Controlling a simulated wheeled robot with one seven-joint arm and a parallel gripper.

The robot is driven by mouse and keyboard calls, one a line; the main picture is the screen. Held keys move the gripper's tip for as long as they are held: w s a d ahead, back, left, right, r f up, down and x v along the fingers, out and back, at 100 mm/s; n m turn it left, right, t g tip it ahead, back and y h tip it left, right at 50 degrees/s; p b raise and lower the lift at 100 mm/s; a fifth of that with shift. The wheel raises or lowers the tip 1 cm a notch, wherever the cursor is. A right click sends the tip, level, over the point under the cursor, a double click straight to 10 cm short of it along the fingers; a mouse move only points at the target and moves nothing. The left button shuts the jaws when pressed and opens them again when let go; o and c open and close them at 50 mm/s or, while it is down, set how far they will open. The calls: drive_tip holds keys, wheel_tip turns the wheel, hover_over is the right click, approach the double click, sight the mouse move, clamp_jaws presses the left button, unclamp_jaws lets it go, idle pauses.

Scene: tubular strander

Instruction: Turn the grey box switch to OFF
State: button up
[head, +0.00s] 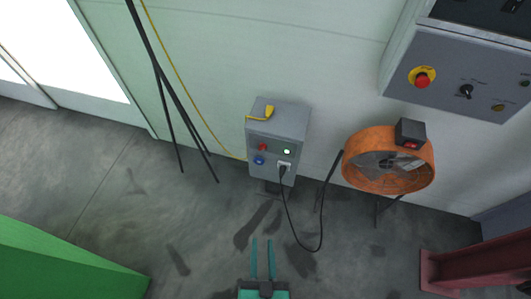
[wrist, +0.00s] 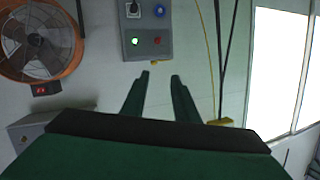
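A grey box (head: 290,121) stands low against the wall. Its front has a red control (head: 262,147), a lit green lamp (head: 287,152), a blue socket (head: 259,160) and a socket with a black plug (head: 283,168). The wrist view shows the box (wrist: 147,52) upside down, with the red control (wrist: 157,40) and the lit lamp (wrist: 135,41). I cannot read any OFF mark or the red control's position. My gripper (head: 263,243) is open and empty, below the box in the head view. Its fingertips (wrist: 161,75) are apart from the box in the wrist view.
An orange fan (head: 365,184) stands right of the box. A black cable (head: 293,229) loops below the plug. A larger grey panel (head: 445,70) at upper right carries a red stop button (head: 422,79) and a black knob (head: 466,91). Black poles (head: 178,110) stand left.

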drive_tip(key=w+f+m, duration=0.3)
drive_tip(key=w+f, duration=0.4)
drive_tip(key=w, duration=0.6)
drive_tip(key=m, duration=0.4)
approach(263, 147)
drive_tip(key=f+x, duration=0.1)
drive_tip(key=x, duration=0.6)
drive_tip(key=shift+w+a+h, duration=0.15)
drive_tip(key=shift+a+h, duration=0.05)
drive_tip(key=shift+h, duration=0.1)
clamp_jaws()
